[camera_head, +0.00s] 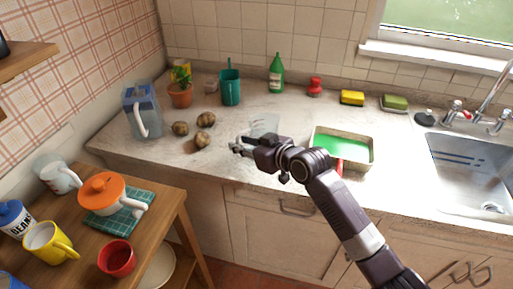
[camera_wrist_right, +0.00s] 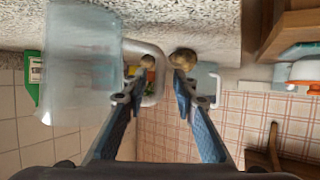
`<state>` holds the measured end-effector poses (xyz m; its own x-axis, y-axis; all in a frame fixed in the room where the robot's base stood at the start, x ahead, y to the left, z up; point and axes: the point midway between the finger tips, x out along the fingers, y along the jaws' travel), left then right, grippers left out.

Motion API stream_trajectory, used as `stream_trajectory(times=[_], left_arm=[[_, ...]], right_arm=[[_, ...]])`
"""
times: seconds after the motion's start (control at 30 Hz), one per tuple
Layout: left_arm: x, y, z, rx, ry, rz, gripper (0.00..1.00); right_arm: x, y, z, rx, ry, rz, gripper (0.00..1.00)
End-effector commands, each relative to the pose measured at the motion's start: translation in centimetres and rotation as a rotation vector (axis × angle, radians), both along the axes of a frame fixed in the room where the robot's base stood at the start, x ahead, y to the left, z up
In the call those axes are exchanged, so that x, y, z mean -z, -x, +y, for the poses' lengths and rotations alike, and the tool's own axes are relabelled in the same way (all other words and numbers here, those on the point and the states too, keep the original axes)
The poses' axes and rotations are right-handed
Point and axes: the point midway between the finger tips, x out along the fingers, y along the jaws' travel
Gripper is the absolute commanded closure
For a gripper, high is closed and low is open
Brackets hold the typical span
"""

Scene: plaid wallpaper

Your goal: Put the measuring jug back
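The clear measuring jug (camera_head: 265,123) stands on the counter in the middle of the head view, partly hidden behind my right gripper (camera_head: 237,149). In the right wrist view the jug's translucent body (camera_wrist_right: 80,65) fills the left side, and its handle (camera_wrist_right: 158,72) points toward the middle. My right gripper (camera_wrist_right: 158,88) is open there, its two fingers apart. The handle shows between them, with one finger on the jug's side of it. I cannot tell whether either finger touches it. My left gripper is not in view.
Several potatoes (camera_head: 203,140) lie left of my gripper. A lidded water jug (camera_head: 143,112) stands farther left. A tray with green contents (camera_head: 343,149) is close on the right, then the sink (camera_head: 470,170). A teal holder (camera_head: 230,87) and green bottle (camera_head: 276,76) stand behind.

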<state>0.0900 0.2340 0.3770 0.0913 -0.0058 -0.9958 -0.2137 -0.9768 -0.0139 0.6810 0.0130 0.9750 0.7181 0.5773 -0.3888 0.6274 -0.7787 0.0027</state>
Motion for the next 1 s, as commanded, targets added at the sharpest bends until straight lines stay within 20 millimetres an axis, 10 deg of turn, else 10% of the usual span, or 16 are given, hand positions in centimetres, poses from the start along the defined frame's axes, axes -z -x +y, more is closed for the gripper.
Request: stream_trajectory(times=[0.5, 1.0], left_arm=[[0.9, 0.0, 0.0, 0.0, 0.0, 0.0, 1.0], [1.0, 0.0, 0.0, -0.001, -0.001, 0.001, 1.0]], right_arm=[[-3.4, 6.4, -5.2, 0.0, 0.001, -0.002, 0.74], [-3.9, 7.2, -5.7, 0.0, 0.0, 0.0, 0.74]])
